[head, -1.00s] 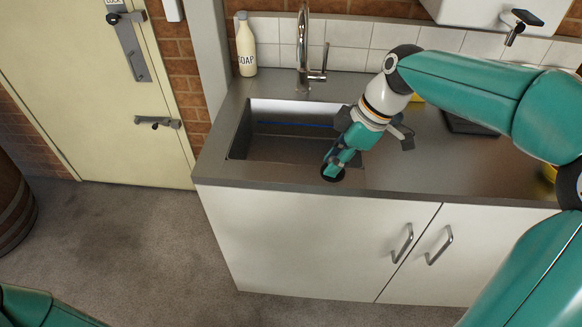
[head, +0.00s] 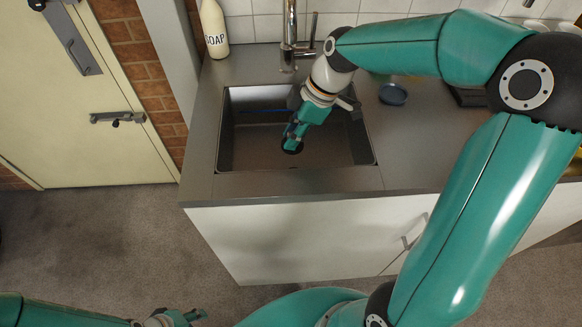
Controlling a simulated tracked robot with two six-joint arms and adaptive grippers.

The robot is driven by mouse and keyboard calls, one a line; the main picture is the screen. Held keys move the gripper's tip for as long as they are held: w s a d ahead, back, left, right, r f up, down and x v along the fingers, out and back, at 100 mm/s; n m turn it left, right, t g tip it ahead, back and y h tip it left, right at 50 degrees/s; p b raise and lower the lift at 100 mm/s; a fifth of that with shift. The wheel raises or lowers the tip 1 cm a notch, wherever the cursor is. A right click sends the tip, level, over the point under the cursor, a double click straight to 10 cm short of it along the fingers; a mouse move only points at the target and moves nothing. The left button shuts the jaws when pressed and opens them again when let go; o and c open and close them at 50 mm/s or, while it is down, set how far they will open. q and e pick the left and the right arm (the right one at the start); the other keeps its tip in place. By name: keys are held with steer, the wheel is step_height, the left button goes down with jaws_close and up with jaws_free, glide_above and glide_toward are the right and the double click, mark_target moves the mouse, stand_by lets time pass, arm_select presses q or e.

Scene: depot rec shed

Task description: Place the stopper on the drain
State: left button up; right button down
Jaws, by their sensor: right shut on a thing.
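My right gripper (head: 294,138) is shut on the stopper (head: 292,147), a small dark round piece at its fingertips. It holds the stopper over the sink basin (head: 246,150), a little right of the basin's middle. The gap between the stopper and the basin floor is hard to judge. I cannot make out the drain; the gripper and stopper may cover it. My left gripper (head: 187,318) is at the bottom edge, low in front of the counter, partly cut off, and its fingers are too unclear to read.
A tap (head: 290,45) stands behind the basin. A soap bottle (head: 214,30) is at the back left. A blue round dish (head: 393,94) lies on the counter (head: 200,150) right of the basin. White cupboard doors (head: 300,240) are below.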

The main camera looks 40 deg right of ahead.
step_height(320, 180, down, 12)
steer(key=shift+d+f, duration=0.1)
steer(key=shift+f, duration=0.15)
stand_by(0.3)
steer(key=shift+f+b, duration=0.1)
steer(key=shift+b, duration=0.3)
steer(key=c, duration=1)
jaws_free()
steer(key=v, duration=1.2)
steer(key=shift+s+p, duration=0.15)
steer(key=shift+p, duration=0.15)
